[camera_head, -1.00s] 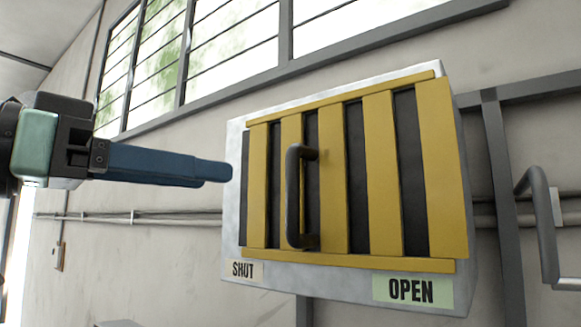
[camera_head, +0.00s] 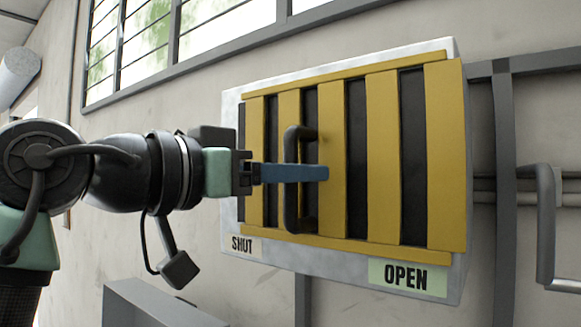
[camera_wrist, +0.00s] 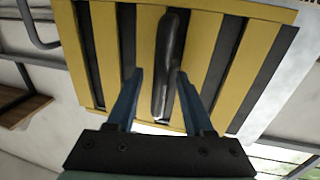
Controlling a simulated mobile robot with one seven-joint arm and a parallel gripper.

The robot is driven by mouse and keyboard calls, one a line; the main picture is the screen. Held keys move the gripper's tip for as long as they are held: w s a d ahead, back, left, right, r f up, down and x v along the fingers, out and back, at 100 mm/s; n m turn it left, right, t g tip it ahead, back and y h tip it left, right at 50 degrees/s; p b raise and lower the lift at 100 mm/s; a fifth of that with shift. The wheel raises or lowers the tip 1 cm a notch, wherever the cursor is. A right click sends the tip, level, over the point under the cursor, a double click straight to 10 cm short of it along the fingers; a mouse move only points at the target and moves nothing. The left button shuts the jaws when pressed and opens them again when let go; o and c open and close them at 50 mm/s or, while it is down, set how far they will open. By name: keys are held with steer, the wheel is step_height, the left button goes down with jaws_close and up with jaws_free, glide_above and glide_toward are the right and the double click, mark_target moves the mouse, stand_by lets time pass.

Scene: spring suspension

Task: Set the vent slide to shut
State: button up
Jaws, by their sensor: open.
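The vent slide (camera_head: 333,150) is a yellow slatted plate with dark gaps, set in a pale metal frame (camera_head: 232,120) on the wall. A SHUT label (camera_head: 242,244) is at its lower left and a green OPEN label (camera_head: 408,277) at its lower right. A dark upright handle (camera_head: 291,205) stands on the slide, left of its middle. My gripper (camera_head: 326,173) has its blue fingers across the handle in the head view. In the wrist view the open fingers (camera_wrist: 157,82) stand on either side of the handle (camera_wrist: 166,60), with gaps showing.
A grey bent rail (camera_head: 540,225) stands out at the right of the vent. A grey box-like top (camera_head: 160,305) is below at the lower left. Barred windows (camera_head: 150,40) are above. A pipe runs along the wall.

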jaws_close()
stand_by(1.4)
